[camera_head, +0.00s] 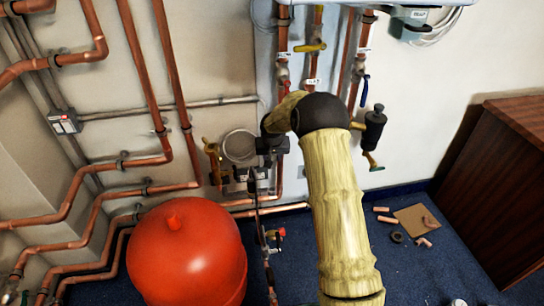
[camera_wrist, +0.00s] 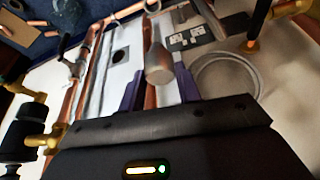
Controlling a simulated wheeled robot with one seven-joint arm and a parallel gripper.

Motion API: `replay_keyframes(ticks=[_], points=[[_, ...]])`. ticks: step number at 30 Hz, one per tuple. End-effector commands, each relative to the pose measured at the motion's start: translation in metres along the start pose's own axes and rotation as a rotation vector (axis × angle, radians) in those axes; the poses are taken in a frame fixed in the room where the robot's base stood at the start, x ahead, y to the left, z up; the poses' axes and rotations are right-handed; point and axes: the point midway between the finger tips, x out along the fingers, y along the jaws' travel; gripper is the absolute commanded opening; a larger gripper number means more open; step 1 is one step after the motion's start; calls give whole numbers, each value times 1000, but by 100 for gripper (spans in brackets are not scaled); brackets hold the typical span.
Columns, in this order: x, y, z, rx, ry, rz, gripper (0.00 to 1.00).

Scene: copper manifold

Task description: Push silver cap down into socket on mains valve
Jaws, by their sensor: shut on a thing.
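My gripper (camera_head: 264,152) is in front of the pipework on the wall in the head view, at the end of my tan arm. Its fingers (camera_wrist: 160,88) show in the wrist view as two dark purple strips. A silver cap-like piece (camera_wrist: 158,66), wider at the near end, lies between them, and the gripper is shut on it. In the head view the gripper hides this piece. I cannot tell which fitting is the mains valve, or whether the silver piece touches a socket.
A large red tank (camera_head: 187,258) stands at the lower left. Copper pipes (camera_head: 145,80) crowd the wall. A round gauge-like ring (camera_head: 239,146) is left of my gripper. A black fitting (camera_head: 374,128) sticks out to the right. Loose copper pieces (camera_head: 386,219) lie on the blue floor.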

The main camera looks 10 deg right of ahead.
Motion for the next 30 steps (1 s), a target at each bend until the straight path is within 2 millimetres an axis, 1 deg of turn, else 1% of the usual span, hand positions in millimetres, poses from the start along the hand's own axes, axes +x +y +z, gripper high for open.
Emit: replay_keyframes(ticks=[6, 8, 11, 20, 25, 30], points=[[1, 0, 6, -8, -1, 0, 10], [2, -1, 12, -16, -2, -1, 10], [4, -1, 28, -35, -3, -2, 10], [3, 4, 90, -91, -4, -14, 10], [-3, 10, 127, -111, -4, -24, 10], [-13, 18, 165, -121, -4, -35, 10]])
